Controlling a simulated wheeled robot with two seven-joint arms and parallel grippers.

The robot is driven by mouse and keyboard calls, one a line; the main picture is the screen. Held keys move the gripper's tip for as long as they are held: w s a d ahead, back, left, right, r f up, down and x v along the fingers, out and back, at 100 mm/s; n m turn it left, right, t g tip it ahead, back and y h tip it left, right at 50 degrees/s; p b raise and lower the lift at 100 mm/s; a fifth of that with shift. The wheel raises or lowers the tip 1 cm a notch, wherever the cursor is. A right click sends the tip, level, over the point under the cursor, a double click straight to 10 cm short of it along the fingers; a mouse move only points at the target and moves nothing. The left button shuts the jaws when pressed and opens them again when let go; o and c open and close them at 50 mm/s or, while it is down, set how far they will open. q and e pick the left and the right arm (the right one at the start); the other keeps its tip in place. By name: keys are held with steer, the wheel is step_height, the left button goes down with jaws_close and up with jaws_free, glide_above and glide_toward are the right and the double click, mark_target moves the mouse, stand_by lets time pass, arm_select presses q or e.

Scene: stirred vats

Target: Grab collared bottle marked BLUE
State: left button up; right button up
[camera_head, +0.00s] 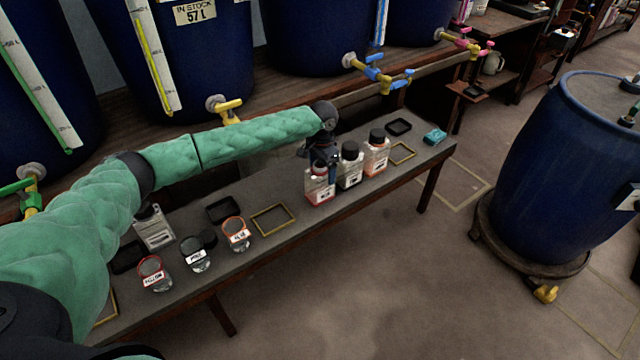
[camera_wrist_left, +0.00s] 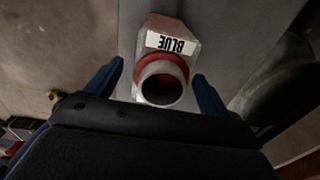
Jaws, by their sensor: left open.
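The bottle marked BLUE (camera_wrist_left: 172,45) is clear, with a red collar around its neck and an open mouth facing the left wrist camera. Its label reads upside down there. In the head view, this bottle (camera_head: 319,191) is the leftmost of three on the low bench, its top partly hidden by my left gripper (camera_head: 322,158). In the left wrist view, the fingers of this gripper (camera_wrist_left: 159,72) are open on either side of the bottle's neck, with a gap visible at each side. My right gripper is not in view.
Two dark-capped bottles stand close to the right, one with a dark collar (camera_head: 350,167) and one with an orange collar (camera_head: 376,155). Several jars, such as the orange-rimmed one (camera_head: 236,234), stand left on the bench (camera_head: 290,238). Blue vats with taps stand behind; a blue drum (camera_head: 560,170) is right.

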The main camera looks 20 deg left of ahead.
arm_select(q)
step_height(320, 180, down, 3)
steer(key=shift+f, duration=0.15)
steer(key=c, duration=1.1)
